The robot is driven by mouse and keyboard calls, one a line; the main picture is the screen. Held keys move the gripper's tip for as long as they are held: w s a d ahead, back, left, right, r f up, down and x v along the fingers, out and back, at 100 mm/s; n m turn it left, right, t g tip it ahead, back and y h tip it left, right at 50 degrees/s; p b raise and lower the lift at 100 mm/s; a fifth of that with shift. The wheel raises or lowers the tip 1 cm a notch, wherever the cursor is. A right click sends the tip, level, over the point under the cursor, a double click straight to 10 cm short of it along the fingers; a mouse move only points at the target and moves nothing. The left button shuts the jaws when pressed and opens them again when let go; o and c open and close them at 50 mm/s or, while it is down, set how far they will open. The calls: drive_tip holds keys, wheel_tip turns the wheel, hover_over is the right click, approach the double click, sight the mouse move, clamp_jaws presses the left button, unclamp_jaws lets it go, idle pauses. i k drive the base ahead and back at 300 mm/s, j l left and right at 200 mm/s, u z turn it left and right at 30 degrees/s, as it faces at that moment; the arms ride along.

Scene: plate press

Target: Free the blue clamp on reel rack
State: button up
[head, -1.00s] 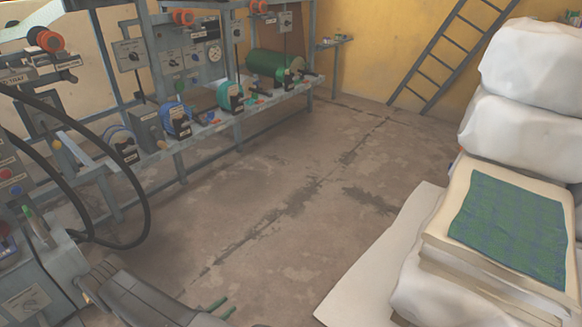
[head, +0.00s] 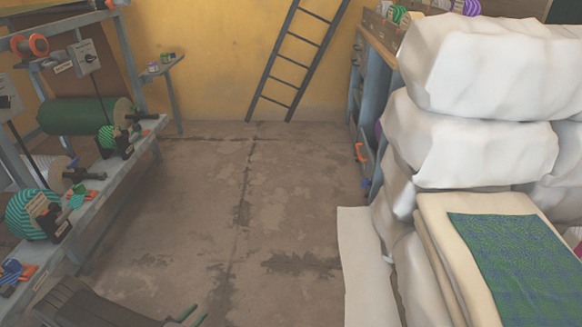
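The reel rack (head: 148,138) runs along the left side, with reels and small levers along its front rail. A small blue part (head: 12,271), beside an orange piece, sits low at the left edge and may be the blue clamp; I cannot tell whether it is shut. A teal lever (head: 76,195) is by the green-striped reel (head: 34,214). A large dark green roll (head: 80,115) is further back.
White sacks (head: 480,150) are stacked at right, beside a cream pile with a blue-green cloth (head: 520,265). A pale sheet (head: 362,262) lies on the floor beside them. A ladder (head: 300,55) leans on the yellow wall. The middle floor (head: 225,225) is clear.

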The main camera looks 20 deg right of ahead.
sight(365, 183)
drive_tip(key=i+l+z, duration=0.25)
drive_tip(key=i+z, duration=0.75)
drive_tip(key=i+j+z, duration=0.25)
drive_tip(key=i+z, duration=0.25)
drive_tip(key=i, duration=0.15)
drive_tip(key=i+j+z, duration=0.1)
drive_tip(key=i+z, duration=0.3)
drive_tip(key=i, duration=0.15)
